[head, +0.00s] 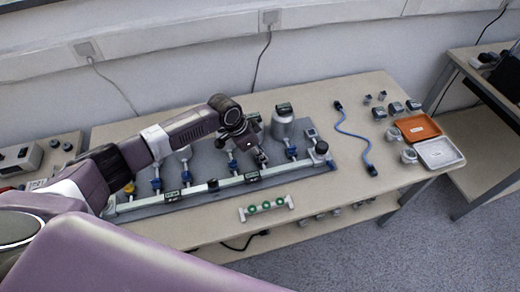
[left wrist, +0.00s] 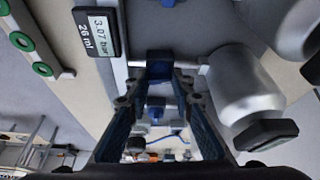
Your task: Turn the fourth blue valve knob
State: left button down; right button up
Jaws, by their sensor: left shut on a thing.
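My left gripper (head: 262,160) reaches over the valve panel (head: 212,160) from the left. In the left wrist view its two fingers (left wrist: 160,85) close around a blue valve knob (left wrist: 159,64) from either side, and the gripper is shut on it. In the head view the gripper hides this knob. Other blue knobs (head: 186,176) (head: 233,165) (head: 290,153) stand along the panel's pipe. Another blue knob (left wrist: 155,112) shows between the fingers, beyond the held one. My right gripper is not in view.
A silver canister (head: 283,126) stands just behind the gripper; a silver vessel (left wrist: 250,88) is close beside the right finger. A small display (left wrist: 96,32) reads 3.07 bar, 26 ml. A rack with green rings (head: 265,207) lies in front. A blue cable (head: 352,134) and trays (head: 418,127) are to the right.

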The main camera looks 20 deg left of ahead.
pick_arm(q)
jog(key=n+p, duration=0.2)
jog(key=n+t+y+p, duration=0.1)
jog(key=n+p, duration=0.1)
jog(key=p, duration=0.1)
jog(key=n+y+p, duration=0.1)
jog(key=n+p, duration=0.1)
jog(key=shift+s+d+r+p, duration=0.15)
jog(key=shift+d+r+p, duration=0.1)
jog(key=shift+r+p, duration=0.05)
jog(key=shift+d+n+t+y+p, duration=0.1)
jog(key=shift+n+t+y+p, duration=0.25)
jog(key=shift+n+p, duration=0.55)
jog(key=shift+f+n+y+p, duration=0.15)
jog(key=shift+n+y+p, duration=0.2)
jog(key=shift+n, duration=0.65)
jog(key=shift+n+y, duration=0.3)
jog(key=shift+n, duration=0.6)
jog(key=shift+d+f+n+y, duration=0.15)
jog(key=shift+n+y, duration=0.35)
jog(key=shift+n, duration=0.7)
jog(key=shift+n+y, duration=0.5)
jog(key=shift+n, duration=0.7)
jog(key=c, duration=1.7)
grip_release()
